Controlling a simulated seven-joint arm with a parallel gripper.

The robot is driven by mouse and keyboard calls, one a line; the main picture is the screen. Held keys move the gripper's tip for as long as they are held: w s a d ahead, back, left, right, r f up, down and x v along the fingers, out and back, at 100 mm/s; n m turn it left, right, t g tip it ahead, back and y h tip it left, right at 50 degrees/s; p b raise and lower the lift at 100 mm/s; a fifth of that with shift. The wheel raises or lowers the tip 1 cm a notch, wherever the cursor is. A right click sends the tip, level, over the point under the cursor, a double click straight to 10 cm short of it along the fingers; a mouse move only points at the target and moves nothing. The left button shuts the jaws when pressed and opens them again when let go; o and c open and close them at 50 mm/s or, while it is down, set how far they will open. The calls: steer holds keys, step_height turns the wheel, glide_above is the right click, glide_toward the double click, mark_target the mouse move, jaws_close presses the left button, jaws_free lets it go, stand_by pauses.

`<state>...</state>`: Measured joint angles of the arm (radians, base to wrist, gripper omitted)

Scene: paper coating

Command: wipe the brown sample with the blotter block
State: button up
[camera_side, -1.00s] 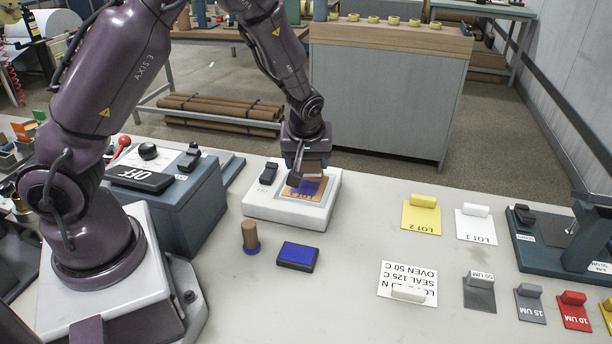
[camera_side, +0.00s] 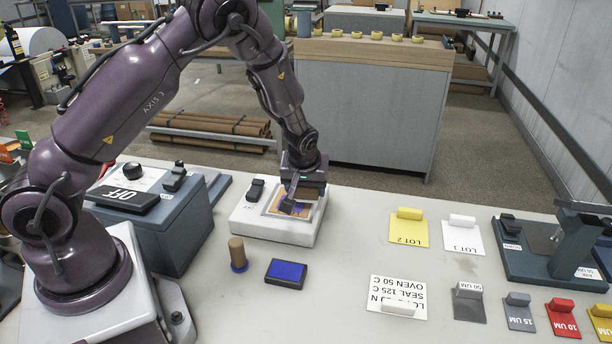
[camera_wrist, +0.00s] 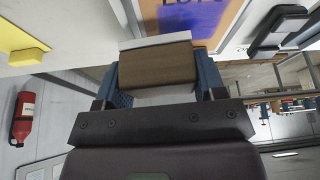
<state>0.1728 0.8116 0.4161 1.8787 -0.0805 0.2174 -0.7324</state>
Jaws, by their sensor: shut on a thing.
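The brown sample (camera_side: 276,203) lies on the white plate unit (camera_side: 262,226) and bears a blue-purple printed patch. In the wrist view, the sample (camera_wrist: 148,12) shows at the top with part of its lettering. My gripper (camera_wrist: 160,82) is shut on the blotter block (camera_wrist: 156,66), a wooden block with a white pad edge. In the side view, my gripper (camera_side: 302,190) is low over the sample's right part and hides some of it. I cannot tell whether the pad touches the sample.
A wooden stamp (camera_side: 237,254) and a blue ink pad (camera_side: 287,273) stand in front of the plate unit. A grey control box (camera_side: 165,232) is on the left. Yellow (camera_side: 408,230) and white (camera_side: 460,236) lot cards lie to the right. The bench between is clear.

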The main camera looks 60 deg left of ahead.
mark_target(280, 198)
steer(key=shift+f, duration=0.85)
steer(key=shift+s+a+f, duration=0.4)
steer(key=shift+f, duration=0.15)
steer(key=shift+c, duration=0.7)
steer(key=shift+s+a, duration=1.9)
steer(key=shift+s, duration=0.05)
steer(key=shift+w+d, duration=2.2)
steer(key=shift+w+d+r, duration=0.1)
steer(key=shift+w+d, duration=0.1)
steer(key=shift+w, duration=0.05)
steer(key=shift+s+a+r, duration=0.1)
steer(key=shift+r, duration=3.95)
